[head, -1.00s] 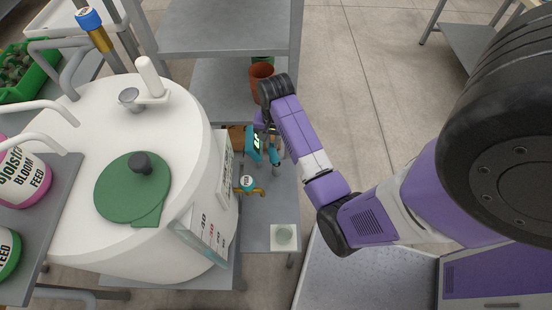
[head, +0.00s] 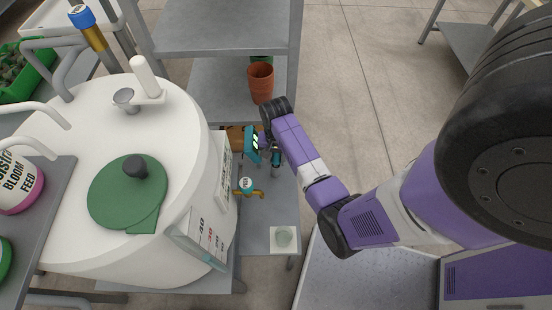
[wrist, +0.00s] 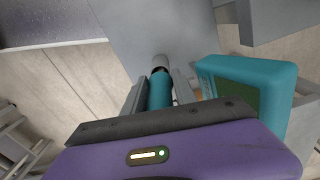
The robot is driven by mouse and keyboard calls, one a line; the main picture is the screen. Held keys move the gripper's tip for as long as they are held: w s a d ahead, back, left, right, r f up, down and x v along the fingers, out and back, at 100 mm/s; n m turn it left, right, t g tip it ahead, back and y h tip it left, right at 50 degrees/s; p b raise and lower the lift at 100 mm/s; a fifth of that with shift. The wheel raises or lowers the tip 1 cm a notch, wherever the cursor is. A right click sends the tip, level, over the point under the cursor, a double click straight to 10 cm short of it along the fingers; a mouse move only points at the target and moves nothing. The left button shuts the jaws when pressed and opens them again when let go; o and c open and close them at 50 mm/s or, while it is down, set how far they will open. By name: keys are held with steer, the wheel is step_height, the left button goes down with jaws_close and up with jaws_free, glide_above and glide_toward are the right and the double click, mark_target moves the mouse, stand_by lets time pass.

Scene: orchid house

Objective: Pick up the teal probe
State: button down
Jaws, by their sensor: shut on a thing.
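The teal probe (wrist: 159,91) is a teal cylinder with a dark band and a pale grey end. In the wrist view it sits between the two fingers of my gripper (wrist: 160,95), which is shut on it. In the head view the probe (head: 276,158) shows small beside my gripper (head: 271,147), over the grey shelf. A teal meter box (wrist: 250,82) with a dark screen stands close to the right of the gripper in the wrist view. The meter (head: 252,144) also shows in the head view, just left of the gripper.
A large white tank (head: 150,240) with a green lid fills the left. A brass tap (head: 248,192) juts from it near the gripper. A terracotta pot (head: 261,82) stands behind. Open floor lies right.

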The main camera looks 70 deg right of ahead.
steer(key=shift+r, duration=0.1)
step_height(320, 180, up, 28)
steer(key=p, duration=1.5)
steer(key=shift+r+p, duration=0.15)
steer(key=shift+p, duration=0.25)
